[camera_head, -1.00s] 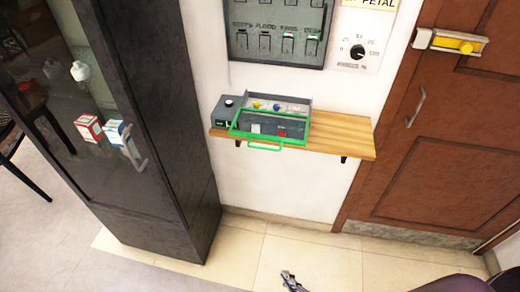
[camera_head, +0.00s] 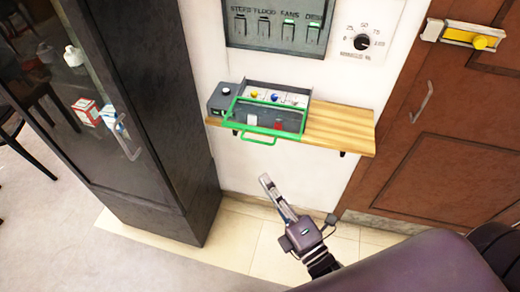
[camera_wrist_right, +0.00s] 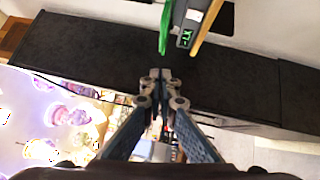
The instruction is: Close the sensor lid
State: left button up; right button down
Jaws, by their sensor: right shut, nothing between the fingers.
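The sensor box (camera_head: 262,88) is a grey case with small coloured parts inside, on a wooden wall shelf. Its lid (camera_head: 265,102) is a clear panel with a green frame, standing open at the front so the inside shows from above. A green handle (camera_head: 258,138) sticks out from the lid beyond the shelf's front edge. My right gripper (camera_head: 266,182) is shut and empty, below and in front of the shelf, apart from the handle. In the right wrist view the closed fingertips (camera_wrist_right: 160,76) are below a green edge (camera_wrist_right: 165,28) of the lid. My left gripper is out of view.
The wooden shelf (camera_head: 340,128) is bare to the right of the box. A dark glass-fronted cabinet (camera_head: 165,150) stands close on the left. A brown door (camera_head: 455,130) with a yellow latch (camera_head: 486,42) is on the right. A switch panel (camera_head: 278,28) hangs above.

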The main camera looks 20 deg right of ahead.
aim_at(271, 122)
jog(key=w+d+r+p, duration=0.1)
jog(key=w+p, duration=0.2)
jog(key=w, duration=0.5)
jog(key=shift+w+r, duration=0.2)
jog(key=shift+w, duration=0.05)
jog(key=w+d, duration=0.2)
jog(key=w, duration=0.1)
jog(key=w+d+b, duration=0.1)
jog(key=w+d, duration=0.1)
jog(key=w, duration=0.1)
jog(key=w+d+b, duration=0.1)
jog(key=w+d, duration=0.1)
jog(key=w, duration=0.1)
jog(key=shift+w+d+f, duration=0.15)
jog(key=shift+w+d, duration=0.05)
jog(key=shift+d, duration=0.15)
jog(key=shift+r, duration=0.3)
